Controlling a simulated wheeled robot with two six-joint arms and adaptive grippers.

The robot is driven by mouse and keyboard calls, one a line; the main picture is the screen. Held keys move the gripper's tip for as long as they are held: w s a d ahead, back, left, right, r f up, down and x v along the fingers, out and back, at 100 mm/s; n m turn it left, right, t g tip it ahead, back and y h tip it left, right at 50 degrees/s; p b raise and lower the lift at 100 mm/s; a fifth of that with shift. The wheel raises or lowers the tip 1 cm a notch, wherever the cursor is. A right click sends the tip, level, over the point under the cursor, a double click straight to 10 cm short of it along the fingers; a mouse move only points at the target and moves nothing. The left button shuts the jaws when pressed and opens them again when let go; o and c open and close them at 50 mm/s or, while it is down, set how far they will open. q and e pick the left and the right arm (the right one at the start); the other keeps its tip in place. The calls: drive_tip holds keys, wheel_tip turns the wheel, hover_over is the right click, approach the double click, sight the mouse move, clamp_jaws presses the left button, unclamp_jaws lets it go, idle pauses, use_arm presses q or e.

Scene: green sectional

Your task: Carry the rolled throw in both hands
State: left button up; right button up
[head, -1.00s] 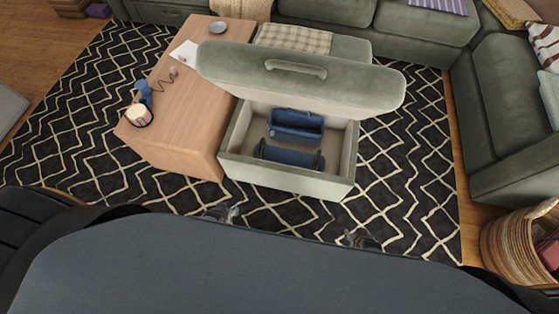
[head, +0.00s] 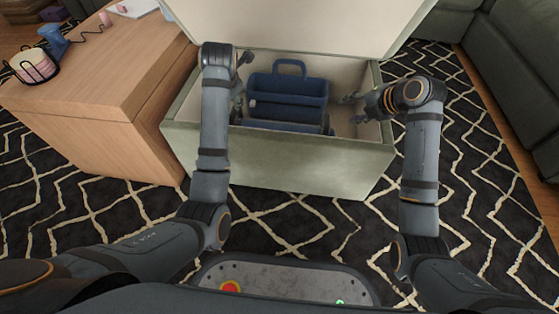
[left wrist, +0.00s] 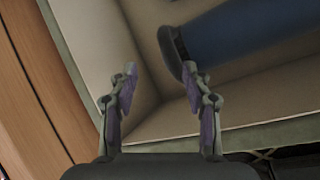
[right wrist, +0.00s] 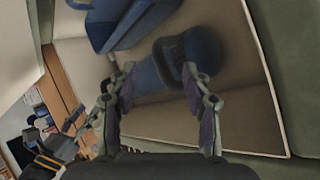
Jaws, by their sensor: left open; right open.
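The rolled throw (head: 287,126) is a dark blue roll with darker bands, lying low inside the open green storage ottoman (head: 270,158), just behind its front wall. Its left end (left wrist: 225,35) shows in the left wrist view, and its right end (right wrist: 203,48) in the right wrist view. My left gripper (left wrist: 160,72) is open and empty at the roll's left end, inside the box. My right gripper (head: 355,107) is open and empty inside the box by the right end. In the right wrist view its fingers (right wrist: 158,72) appear in front of that end; contact is unclear.
A blue caddy (head: 288,88) with a raised handle stands in the box behind the roll. The ottoman's raised lid (head: 290,22) is above. A wooden table (head: 110,90) adjoins the box on the left. Patterned rug (head: 468,150) lies to the right.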

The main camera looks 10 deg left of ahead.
sight(329, 120)
use_arm(q)
drive_tip(key=n+b, duration=0.1)
drive_tip(key=s+n+b, duration=0.1)
drive_tip(key=n, duration=0.1)
drive_tip(key=s+d+n+g+b, duration=0.1)
drive_tip(key=n, duration=0.1)
drive_tip(key=shift+r, duration=0.35)
use_arm(e)
drive_tip(key=n, duration=0.2)
drive_tip(key=s+n+g, duration=0.1)
drive_tip(key=n, duration=0.1)
drive_tip(key=a+n, duration=0.1)
drive_tip(key=n, duration=0.1)
drive_tip(key=shift+s+r+y, duration=0.1)
drive_tip(key=shift+s+y, duration=0.2)
drive_tip(key=shift+s, duration=0.1)
use_arm(q)
drive_tip(key=x, duration=1)
drive_tip(key=shift+f, duration=0.35)
use_arm(e)
drive_tip(key=x, duration=1)
drive_tip(key=shift+a+f, duration=0.1)
drive_tip(key=shift+f, duration=0.25)
use_arm(q)
clamp_jaws()
use_arm(e)
clamp_jaws()
